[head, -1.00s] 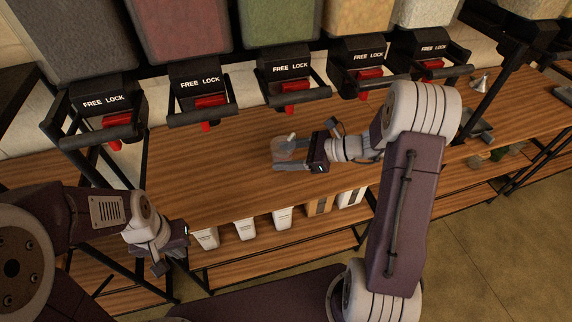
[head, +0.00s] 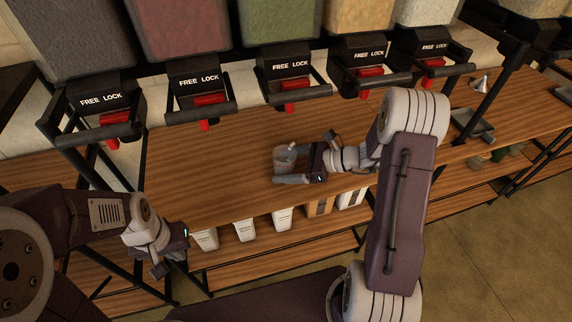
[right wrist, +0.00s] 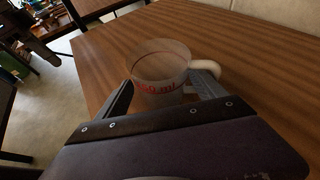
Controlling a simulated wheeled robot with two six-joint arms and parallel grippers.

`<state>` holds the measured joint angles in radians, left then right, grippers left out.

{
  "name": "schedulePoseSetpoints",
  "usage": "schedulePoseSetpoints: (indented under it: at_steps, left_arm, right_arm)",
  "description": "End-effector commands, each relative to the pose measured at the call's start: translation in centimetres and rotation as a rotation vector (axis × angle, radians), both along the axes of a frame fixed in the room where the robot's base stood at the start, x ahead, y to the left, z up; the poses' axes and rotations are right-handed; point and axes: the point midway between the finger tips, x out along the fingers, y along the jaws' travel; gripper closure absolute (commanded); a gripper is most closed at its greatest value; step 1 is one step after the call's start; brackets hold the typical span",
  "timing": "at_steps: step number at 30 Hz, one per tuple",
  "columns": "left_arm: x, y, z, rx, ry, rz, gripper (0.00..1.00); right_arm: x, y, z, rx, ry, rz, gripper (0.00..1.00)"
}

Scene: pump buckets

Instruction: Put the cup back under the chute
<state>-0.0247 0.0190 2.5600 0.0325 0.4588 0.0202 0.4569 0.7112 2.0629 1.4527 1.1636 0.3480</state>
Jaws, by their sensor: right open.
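The clear cup (head: 284,158) with red print and a pale handle stands upright on the wooden shelf top (head: 220,165). It also shows in the right wrist view (right wrist: 160,70), with its handle to the right. My right gripper (head: 285,166) is open, its fingers on either side of the cup's lower part; the gripper body hides the base in the wrist view. The chutes are black "FREE LOCK" dispensers with red levers; the middle one (head: 288,75) is behind the cup. My left gripper (head: 172,264) hangs before the shelf's front edge, its finger opening unclear.
More dispensers stand along the back, including two at left (head: 200,88) (head: 105,105), with black bars jutting forward. White containers (head: 245,228) stand on the lower shelf. A metal funnel (head: 480,84) and grey tray (head: 472,124) lie at right. The shelf top left of the cup is clear.

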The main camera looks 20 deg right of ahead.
Motion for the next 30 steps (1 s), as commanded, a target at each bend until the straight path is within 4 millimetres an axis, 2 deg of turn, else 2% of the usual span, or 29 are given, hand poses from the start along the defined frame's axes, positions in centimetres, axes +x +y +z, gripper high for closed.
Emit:
schedulePoseSetpoints:
  at_steps: [2,5,12,18,30]
  left_arm:
    - [0.0,0.0,0.4,0.0,0.0,0.0,1.0]
    - [0.0,0.0,0.4,0.0,0.0,0.0,1.0]
    - [0.0,0.0,1.0,0.0,0.0,0.0,1.0]
    - [0.0,0.0,1.2,0.0,0.0,0.0,1.0]
    - [0.0,0.0,1.2,0.0,0.0,0.0,1.0]
  right_arm:
    - [0.0,0.0,0.5,0.0,-0.001,0.0,0.2]
    - [-0.5,-1.2,1.0,0.0,-0.002,-0.005,0.2]
    - [-3.3,-6.3,3.6,-0.003,-0.002,-0.006,0.2]
    - [-4.9,-9.0,5.0,-0.001,-0.002,-0.004,0.2]
    - [-5.3,-9.6,5.3,0.0,0.0,0.0,0.2]
